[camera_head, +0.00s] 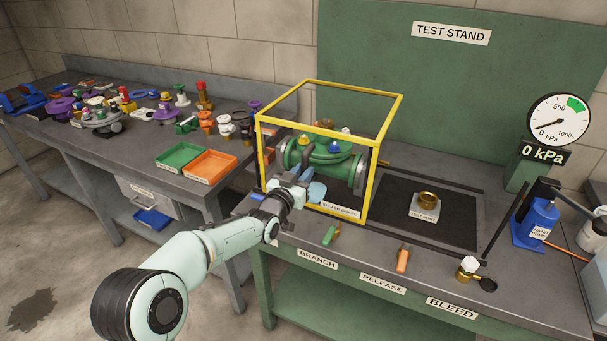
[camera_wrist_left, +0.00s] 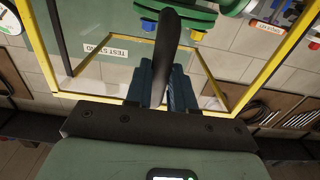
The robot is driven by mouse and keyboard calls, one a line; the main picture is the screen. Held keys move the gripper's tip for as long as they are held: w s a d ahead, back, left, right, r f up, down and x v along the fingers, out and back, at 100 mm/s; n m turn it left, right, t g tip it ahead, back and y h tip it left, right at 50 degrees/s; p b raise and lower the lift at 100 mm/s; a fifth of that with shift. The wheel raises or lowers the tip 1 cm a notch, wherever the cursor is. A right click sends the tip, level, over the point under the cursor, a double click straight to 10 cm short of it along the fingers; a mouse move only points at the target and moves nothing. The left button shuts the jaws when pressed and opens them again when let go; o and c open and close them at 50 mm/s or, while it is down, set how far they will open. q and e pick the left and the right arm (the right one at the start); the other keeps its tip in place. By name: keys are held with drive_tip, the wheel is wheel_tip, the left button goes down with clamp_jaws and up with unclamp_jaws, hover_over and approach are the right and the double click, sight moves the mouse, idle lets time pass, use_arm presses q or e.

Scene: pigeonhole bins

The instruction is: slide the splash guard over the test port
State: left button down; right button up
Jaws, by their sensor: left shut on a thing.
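The splash guard (camera_head: 318,130) is a clear box with a yellow frame, standing at the left of the test stand bench. My left gripper (camera_head: 300,183) is at its front side, shut on its dark handle (camera_wrist_left: 167,50); in the left wrist view the fingers (camera_wrist_left: 163,88) sit either side of that handle. The test port (camera_head: 427,200) is a brass fitting on a pale labelled block, in the open to the right of the guard. A green flanged valve (camera_head: 320,153) shows through the guard's clear sides. My right gripper is not in view.
Dark rails (camera_head: 490,226) border a black mat (camera_head: 455,215) around the port. Small handles (camera_head: 402,258) stand along the bench front. A blue hand pump (camera_head: 536,222) and a gauge (camera_head: 559,119) reading 0 kPa are at right. Green and orange trays (camera_head: 210,164) are on the left bench.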

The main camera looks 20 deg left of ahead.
use_arm(q)
drive_tip(key=d+p, duration=0.6)
drive_tip(key=d, duration=2.7)
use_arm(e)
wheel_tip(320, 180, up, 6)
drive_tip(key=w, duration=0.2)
use_arm(q)
drive_tip(key=shift+d, duration=0.1)
drive_tip(key=c, duration=1)
unclamp_jaws()
